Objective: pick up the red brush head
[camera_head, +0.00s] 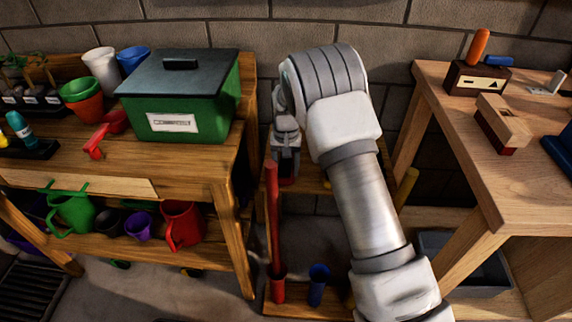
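My gripper (285,172) points down between the two benches, in front of the wall. It is small and dark here, and its fingers do not show clearly. A red patch shows at the fingertips; I cannot tell whether it is held or lies behind. A tall red pole (272,220) stands upright just left of the fingertips, its lower end in a red holder (277,287). On the right bench, a wooden block with a red underside (501,125) looks like a brush head; my gripper is well away from it.
A blue cup-like holder (318,284) stands beside the red one on a low shelf. The left bench (190,163) carries a green compost bin (186,95), pots and a red trowel (107,130). The right bench (465,110) holds a wooden box (477,78).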

